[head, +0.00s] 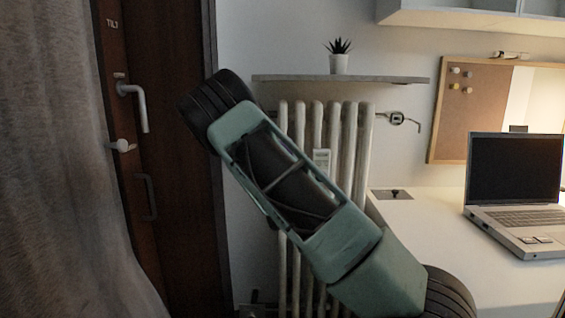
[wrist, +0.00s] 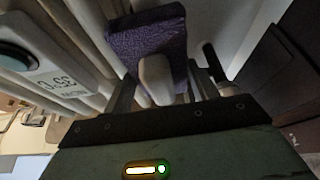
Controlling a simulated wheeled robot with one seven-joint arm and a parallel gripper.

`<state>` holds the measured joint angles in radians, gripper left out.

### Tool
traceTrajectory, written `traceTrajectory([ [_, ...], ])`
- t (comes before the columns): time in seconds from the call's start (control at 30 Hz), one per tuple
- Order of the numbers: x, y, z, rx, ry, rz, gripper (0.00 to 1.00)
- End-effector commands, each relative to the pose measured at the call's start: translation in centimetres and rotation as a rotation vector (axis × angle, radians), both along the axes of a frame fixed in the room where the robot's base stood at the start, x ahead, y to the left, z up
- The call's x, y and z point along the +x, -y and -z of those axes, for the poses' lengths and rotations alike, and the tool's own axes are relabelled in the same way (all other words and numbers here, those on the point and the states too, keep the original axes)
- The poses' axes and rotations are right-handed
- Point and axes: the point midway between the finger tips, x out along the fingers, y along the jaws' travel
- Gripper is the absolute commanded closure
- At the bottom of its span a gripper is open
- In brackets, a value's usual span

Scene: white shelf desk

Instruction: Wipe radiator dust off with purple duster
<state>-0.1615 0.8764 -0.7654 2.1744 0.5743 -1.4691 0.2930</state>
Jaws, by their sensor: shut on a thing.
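In the wrist view, the purple duster (wrist: 147,42) is a fuzzy purple pad with a pale handle (wrist: 157,78). My gripper (wrist: 165,90) is shut on the pale handle, one dark finger on each side. The purple pad is beside the cream radiator columns (wrist: 75,35); I cannot tell whether it touches them. In the head view, the white radiator (head: 352,150) stands against the wall under a small shelf. My green and black arm covers much of it and hides the duster and gripper. No dust can be made out.
A thin shelf (head: 390,79) with a small potted plant (head: 339,64) sits over the radiator. A white desk (head: 420,235) with an open laptop (head: 515,185) is at the right. A brown door (head: 165,190) and a grey curtain (head: 55,180) are at the left.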

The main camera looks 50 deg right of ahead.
Motion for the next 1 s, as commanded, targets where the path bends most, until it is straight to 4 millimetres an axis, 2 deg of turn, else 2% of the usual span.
traceTrajectory([
  [0.03,0.0,0.1,1.0,0.000,0.000,0.000,0.63],
  [0.13,0.1,0.1,1.8,-0.001,0.001,0.000,0.63],
  [0.37,0.1,0.2,2.3,0.000,0.000,0.000,0.63],
  [0.7,0.0,0.0,5.0,-0.001,0.001,0.000,0.63],
  [1.0,0.0,0.0,6.1,0.000,0.000,0.000,0.63],
])
